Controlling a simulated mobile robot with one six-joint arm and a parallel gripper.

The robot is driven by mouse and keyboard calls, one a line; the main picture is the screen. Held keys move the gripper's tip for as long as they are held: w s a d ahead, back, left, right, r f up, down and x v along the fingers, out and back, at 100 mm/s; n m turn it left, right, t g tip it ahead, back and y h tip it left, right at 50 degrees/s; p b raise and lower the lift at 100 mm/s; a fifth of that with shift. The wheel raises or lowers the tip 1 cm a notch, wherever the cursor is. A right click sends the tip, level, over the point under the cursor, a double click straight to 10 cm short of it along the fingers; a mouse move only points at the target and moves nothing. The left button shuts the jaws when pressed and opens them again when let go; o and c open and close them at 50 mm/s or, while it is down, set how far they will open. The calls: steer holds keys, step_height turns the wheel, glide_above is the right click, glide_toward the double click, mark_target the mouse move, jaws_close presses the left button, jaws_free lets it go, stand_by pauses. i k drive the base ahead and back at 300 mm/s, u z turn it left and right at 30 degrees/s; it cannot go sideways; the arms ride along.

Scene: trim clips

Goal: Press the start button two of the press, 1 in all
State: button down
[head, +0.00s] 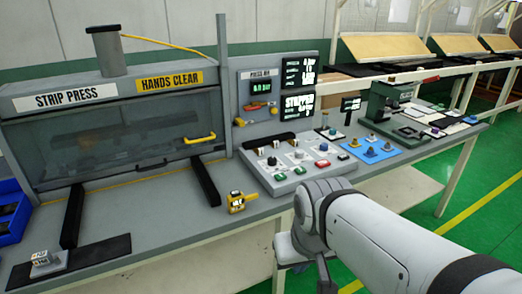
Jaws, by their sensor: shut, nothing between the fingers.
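The strip press (110,130) stands at the left with a clear guard and a yellow handle. Its grey control panel (262,181) lies on the bench at the middle. It carries a green button (281,176) at the left front, a red button (321,163) and another green button (343,156) at the right, with several knobs behind. The labels are too small to read, so I cannot tell which is start button two. My arm comes in from the lower right, its bent joint just in front of the panel. My gripper's fingers do not show.
A yellow tape measure (237,201) lies on the bench left of the panel. A blue mat (371,150) with small parts and a dark green bench machine (388,103) are to the right. An upright display board (275,95) stands behind the panel. Green floor is clear at right.

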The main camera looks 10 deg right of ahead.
mark_target(299, 171)
steer(key=i, duration=1.2)
steer(key=z, duration=0.7)
